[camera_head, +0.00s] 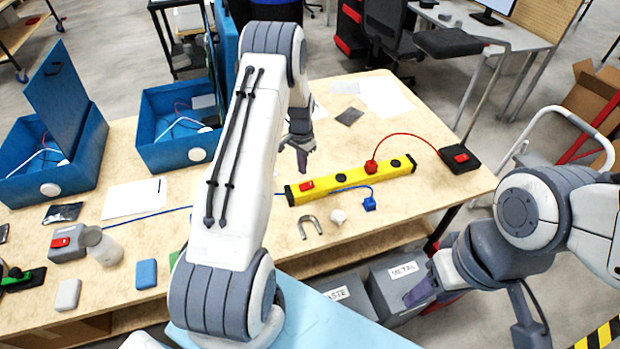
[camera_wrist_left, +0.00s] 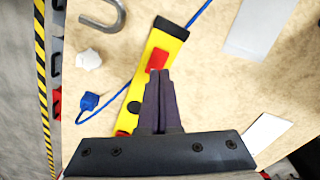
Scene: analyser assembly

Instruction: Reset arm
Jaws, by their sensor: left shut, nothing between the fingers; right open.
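My right gripper (camera_head: 420,290) is low at the right, in front of the table edge and near the grey bins. It is open and empty.
Two open blue boxes (camera_head: 75,165) (camera_head: 165,150) stand at the left. A metal hook (camera_head: 311,227), a white knob (camera_head: 338,216) and a blue plug (camera_head: 369,204) lie before the bar. A red cable runs to a black box (camera_head: 460,158). Bins marked METAL (camera_head: 398,275) sit below.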

